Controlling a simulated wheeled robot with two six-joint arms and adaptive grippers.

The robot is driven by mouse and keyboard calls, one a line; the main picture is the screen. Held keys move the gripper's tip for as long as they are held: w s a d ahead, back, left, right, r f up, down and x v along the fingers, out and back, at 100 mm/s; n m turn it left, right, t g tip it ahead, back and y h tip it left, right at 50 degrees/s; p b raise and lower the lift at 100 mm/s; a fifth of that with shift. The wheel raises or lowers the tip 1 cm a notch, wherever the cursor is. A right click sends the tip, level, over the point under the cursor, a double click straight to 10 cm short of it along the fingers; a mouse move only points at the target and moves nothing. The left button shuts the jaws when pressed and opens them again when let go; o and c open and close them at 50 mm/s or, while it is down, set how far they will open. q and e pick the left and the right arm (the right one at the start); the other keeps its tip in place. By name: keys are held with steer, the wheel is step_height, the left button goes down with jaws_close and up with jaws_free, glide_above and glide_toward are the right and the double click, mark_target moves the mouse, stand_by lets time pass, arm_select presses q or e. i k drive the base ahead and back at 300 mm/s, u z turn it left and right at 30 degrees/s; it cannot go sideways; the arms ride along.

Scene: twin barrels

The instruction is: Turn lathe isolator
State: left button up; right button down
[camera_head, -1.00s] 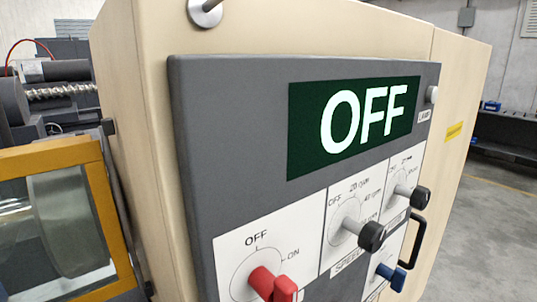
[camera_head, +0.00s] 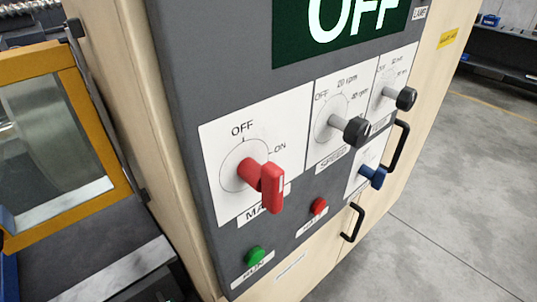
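The red isolator handle (camera_head: 271,187) sits on a white plate (camera_head: 216,150) at the middle of the grey control panel (camera_head: 235,80). The plate is marked OFF at the top and ON to the right, with a label below that is partly hidden by the handle. The handle's grip hangs roughly vertical, in front of the dial circle. The green display (camera_head: 340,30) above reads OFF and is cut by the top edge. Neither of my grippers shows in the head view.
Black speed knobs (camera_head: 356,131) and (camera_head: 406,98), a blue knob (camera_head: 373,176), a red button (camera_head: 319,206) and a green button (camera_head: 255,255) surround the handle. Black door handles (camera_head: 352,222) stick out. A yellow-framed guard (camera_head: 92,120) stands at left. Open floor (camera_head: 440,220) lies right.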

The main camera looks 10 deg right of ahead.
mark_target(267, 179)
steer(key=u, duration=0.1)
steer(key=k, duration=1.35)
steer(key=z, duration=1.4)
